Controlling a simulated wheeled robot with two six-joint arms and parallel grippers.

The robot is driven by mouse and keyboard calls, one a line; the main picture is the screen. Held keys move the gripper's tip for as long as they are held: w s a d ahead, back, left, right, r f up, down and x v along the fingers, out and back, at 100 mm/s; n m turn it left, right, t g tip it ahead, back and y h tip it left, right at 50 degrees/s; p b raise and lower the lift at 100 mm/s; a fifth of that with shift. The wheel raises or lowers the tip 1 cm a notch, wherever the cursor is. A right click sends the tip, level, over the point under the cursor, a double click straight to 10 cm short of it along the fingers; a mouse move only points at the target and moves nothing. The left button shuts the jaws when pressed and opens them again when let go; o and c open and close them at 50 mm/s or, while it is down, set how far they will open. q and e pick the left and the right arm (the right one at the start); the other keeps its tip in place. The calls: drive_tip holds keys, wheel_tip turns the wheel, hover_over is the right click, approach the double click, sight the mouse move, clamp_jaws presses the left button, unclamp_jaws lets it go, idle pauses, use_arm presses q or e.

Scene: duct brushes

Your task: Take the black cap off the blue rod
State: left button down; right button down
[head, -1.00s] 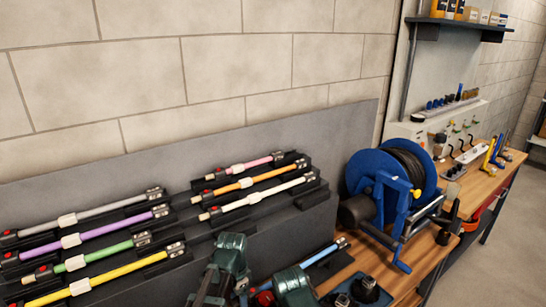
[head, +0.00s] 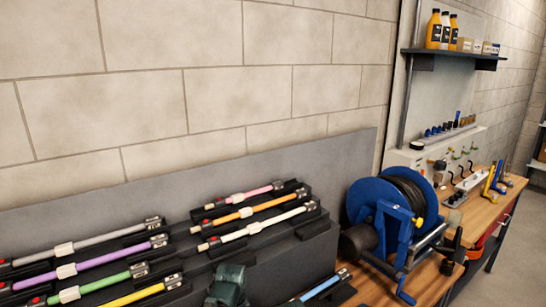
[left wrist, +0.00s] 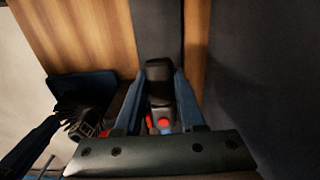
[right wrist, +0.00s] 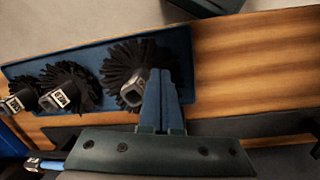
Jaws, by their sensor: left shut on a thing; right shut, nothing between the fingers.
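The blue rod (head: 322,287) lies at the bottom edge of the head view, mostly cut off. A light blue piece of it (right wrist: 48,165) seems to show at the lower left of the right wrist view. My left gripper (left wrist: 161,78) is shut on a black piece (left wrist: 158,69) that looks like the black cap. A red button (left wrist: 164,123) and grey parts show between its fingers. I cannot tell whether the cap still touches the rod. My right gripper (right wrist: 163,75) is shut and empty, its tips beside a black brush head (right wrist: 132,76).
A blue tray (right wrist: 85,58) holds several black brushes on the wooden bench (right wrist: 255,60). In the head view, coloured rods lie in black holders on a dark stepped rack (head: 285,262). A blue hose reel (head: 395,215) stands to the right.

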use_arm(q)
drive_tip(key=shift+s+a, duration=0.1)
drive_tip(key=shift+s+a, duration=0.7)
drive_tip(key=shift+a, duration=0.3)
drive_tip(key=shift+s+a, duration=0.65)
drive_tip(key=shift+a, duration=0.35)
drive_tip(key=shift+r, duration=0.1)
